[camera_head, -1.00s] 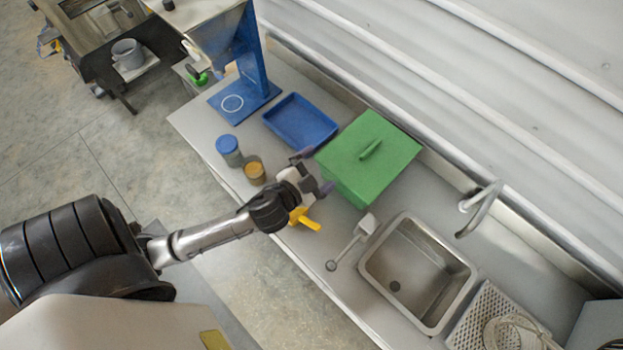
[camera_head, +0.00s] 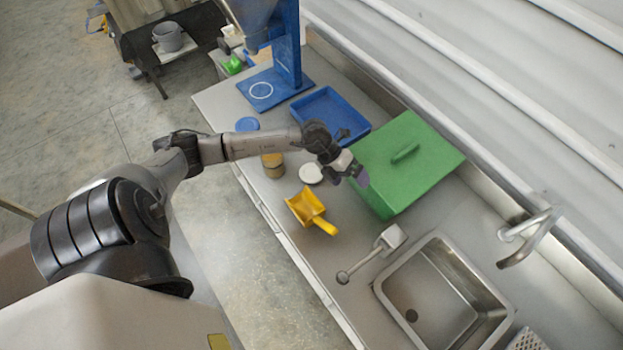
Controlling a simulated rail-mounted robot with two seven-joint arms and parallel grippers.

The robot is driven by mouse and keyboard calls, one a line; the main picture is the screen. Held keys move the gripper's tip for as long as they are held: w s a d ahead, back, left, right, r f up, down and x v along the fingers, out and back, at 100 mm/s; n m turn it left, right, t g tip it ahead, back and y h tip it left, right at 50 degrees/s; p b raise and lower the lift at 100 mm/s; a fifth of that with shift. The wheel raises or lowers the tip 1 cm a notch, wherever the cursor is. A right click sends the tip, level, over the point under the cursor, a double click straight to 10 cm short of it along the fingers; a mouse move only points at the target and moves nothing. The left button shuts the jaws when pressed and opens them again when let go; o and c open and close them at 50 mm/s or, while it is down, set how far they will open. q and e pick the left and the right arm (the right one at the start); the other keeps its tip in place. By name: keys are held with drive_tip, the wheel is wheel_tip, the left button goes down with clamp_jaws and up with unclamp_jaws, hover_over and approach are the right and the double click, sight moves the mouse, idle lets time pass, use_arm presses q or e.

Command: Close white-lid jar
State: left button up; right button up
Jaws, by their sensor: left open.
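A small jar with brownish contents (camera_head: 273,166) stands on the counter, its upper part close under my left forearm. A round white lid (camera_head: 311,173) lies flat on the counter to the right of this jar, apart from it. My left gripper (camera_head: 352,157) is open and looks empty, up and to the right of the white lid, beside the green box. A blue-lidded jar (camera_head: 247,124) is mostly hidden behind my left arm. My right gripper is not in view.
A green box (camera_head: 405,165) with a handle stands right of my left gripper. A blue tray (camera_head: 330,115) and blue hopper stand (camera_head: 275,90) lie behind. A yellow scoop (camera_head: 310,208), a metal-and-white tool (camera_head: 372,252) and the sink (camera_head: 442,295) are nearer the front.

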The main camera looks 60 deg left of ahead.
use_arm(q)
drive_tip(key=s+a+f+g+y+b, duration=0.1)
drive_tip(key=a+g+y, duration=0.1)
drive_tip(key=a, duration=0.6)
drive_tip(key=s+a+f+n+g+y+b, duration=0.1)
drive_tip(key=a+f+g+y+b, duration=0.1)
drive_tip(key=a+y, duration=0.3)
drive_tip(key=a, duration=0.3)
drive_tip(key=shift+s+a+f, duration=0.15)
drive_tip(key=shift+f, duration=0.1)
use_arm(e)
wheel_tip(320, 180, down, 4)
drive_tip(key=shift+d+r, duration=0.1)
use_arm(q)
hover_over(312, 172)
wheel_tip(312, 172, down, 7)
drive_tip(key=shift+f, duration=0.8)
